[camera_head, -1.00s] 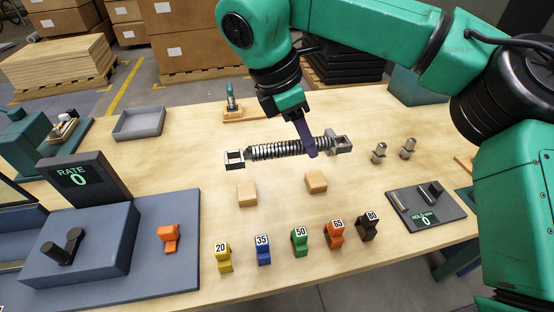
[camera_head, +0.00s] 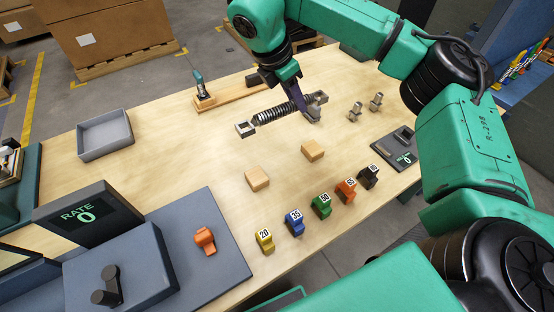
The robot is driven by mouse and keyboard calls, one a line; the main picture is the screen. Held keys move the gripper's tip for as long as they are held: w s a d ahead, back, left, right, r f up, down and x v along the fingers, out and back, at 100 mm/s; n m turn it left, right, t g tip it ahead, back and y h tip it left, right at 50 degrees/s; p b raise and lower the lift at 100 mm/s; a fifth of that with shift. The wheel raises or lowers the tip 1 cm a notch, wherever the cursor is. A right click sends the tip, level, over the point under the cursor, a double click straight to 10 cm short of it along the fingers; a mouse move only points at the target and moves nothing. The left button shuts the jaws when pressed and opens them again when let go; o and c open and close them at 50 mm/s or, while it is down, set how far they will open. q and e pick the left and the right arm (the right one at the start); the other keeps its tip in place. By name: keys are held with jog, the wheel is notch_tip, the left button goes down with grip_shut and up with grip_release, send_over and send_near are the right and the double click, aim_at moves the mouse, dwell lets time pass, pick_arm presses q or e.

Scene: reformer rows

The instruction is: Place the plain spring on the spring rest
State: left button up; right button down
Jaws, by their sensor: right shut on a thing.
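The plain spring (camera_head: 275,113) is a dark coil with square metal ends, lying slantwise across the view. My right gripper (camera_head: 303,108) comes down from above and is shut on the spring near its right end. I cannot tell whether the spring is raised or touches the table. Two small wooden blocks stand in front of it, a left block (camera_head: 257,179) and a right block (camera_head: 312,150); they look like the spring rest, and their tops are bare. My left gripper is out of view.
Two metal posts (camera_head: 355,111) stand right of the spring. A wooden stand (camera_head: 232,95) with an upright tool lies behind it. Several numbered coloured clips (camera_head: 321,205) line the front edge. A grey tray (camera_head: 105,135) and the rate device (camera_head: 125,275) are at left.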

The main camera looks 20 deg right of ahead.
jog(key=f, duration=0.6)
jog(key=d+f+p, duration=0.1)
jog(key=f, duration=0.5)
jog(key=f+p, duration=0.1)
jog(key=f, duration=0.5)
jog(key=shift+w+d+f, duration=0.1)
jog(key=shift+d+f, duration=0.1)
jog(key=shift+d, duration=0.1)
jog(key=shift+a+f, duration=0.15)
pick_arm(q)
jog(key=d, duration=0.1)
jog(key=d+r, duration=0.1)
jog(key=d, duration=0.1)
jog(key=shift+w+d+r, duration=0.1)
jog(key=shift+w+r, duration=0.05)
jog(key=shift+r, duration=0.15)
pick_arm(e)
jog(key=c, duration=0.5)
grip_release()
jog(key=shift+c, duration=0.2)
